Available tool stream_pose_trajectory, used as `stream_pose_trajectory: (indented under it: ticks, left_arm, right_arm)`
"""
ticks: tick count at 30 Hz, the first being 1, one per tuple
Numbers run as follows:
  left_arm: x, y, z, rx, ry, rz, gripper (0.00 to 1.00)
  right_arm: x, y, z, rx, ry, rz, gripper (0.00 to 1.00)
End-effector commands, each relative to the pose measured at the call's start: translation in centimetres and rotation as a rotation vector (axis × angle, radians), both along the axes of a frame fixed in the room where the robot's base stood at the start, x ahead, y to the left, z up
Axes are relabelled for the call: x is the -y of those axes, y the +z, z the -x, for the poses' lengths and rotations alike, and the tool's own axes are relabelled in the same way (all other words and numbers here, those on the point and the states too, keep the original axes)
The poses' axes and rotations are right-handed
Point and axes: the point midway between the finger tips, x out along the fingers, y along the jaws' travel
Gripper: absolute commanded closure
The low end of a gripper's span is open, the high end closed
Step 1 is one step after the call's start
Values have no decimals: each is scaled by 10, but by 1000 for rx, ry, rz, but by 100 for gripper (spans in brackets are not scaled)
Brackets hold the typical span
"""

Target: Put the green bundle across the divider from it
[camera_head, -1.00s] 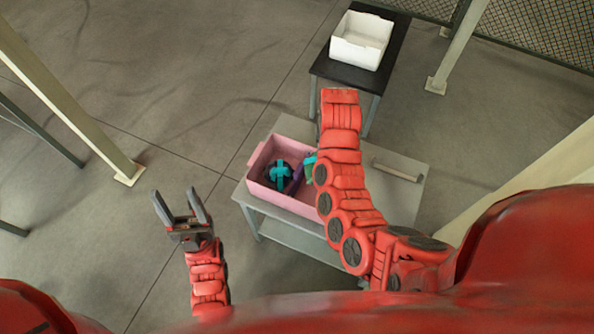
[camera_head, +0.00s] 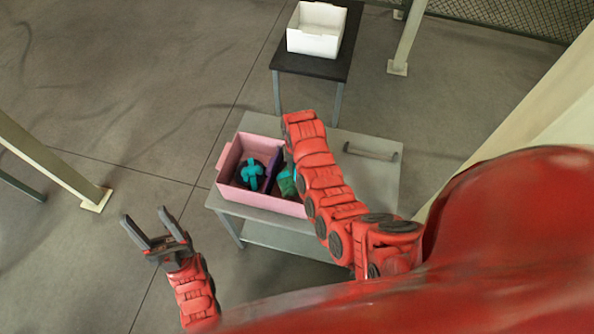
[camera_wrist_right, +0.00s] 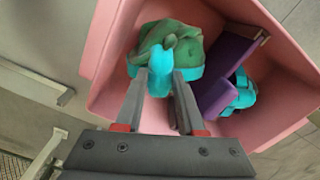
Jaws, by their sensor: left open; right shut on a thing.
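The green bundle (camera_head: 287,182) with teal straps is in the right-hand part of the pink box (camera_head: 226,160). In the right wrist view the bundle (camera_wrist_right: 190,47) sits at the tips of my right gripper (camera_wrist_right: 163,80), which is shut on its teal knot. Whether it touches the box floor cannot be told. A purple divider (camera_head: 273,170) parts it from a dark bundle with teal straps (camera_head: 251,174) on the left. The divider (camera_wrist_right: 228,72) also shows in the right wrist view. In the head view my arm hides the right gripper. My left gripper (camera_head: 145,225) is open and empty, left of the box.
The pink box stands on a grey table (camera_head: 375,180) with a handle bar (camera_head: 371,151) at its right. A white bin (camera_head: 316,30) stands on a black table (camera_head: 335,65) behind. Open floor lies to the left.

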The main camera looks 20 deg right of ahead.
Motion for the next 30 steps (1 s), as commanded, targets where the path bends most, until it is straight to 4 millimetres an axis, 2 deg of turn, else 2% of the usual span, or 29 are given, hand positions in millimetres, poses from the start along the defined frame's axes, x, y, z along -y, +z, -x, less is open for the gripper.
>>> stream_pose_trajectory:
  ticks: [9,21,22,27,30]
  left_arm:
    - [0,9,0,0,0,0,40]
    - [0,4,0,0,0,0,40]
    - [0,5,0,0,0,0,40]
    - [0,6,0,0,0,0,40]
    - [0,6,0,0,0,0,40]
  right_arm:
    - [0,-27,0,-2,1,0,100]
    - [0,-36,0,0,1,-1,100]
    - [0,-36,0,0,1,-1,60]
    - [0,-34,0,0,1,-1,32]
    - [0,-34,0,0,1,0,32]
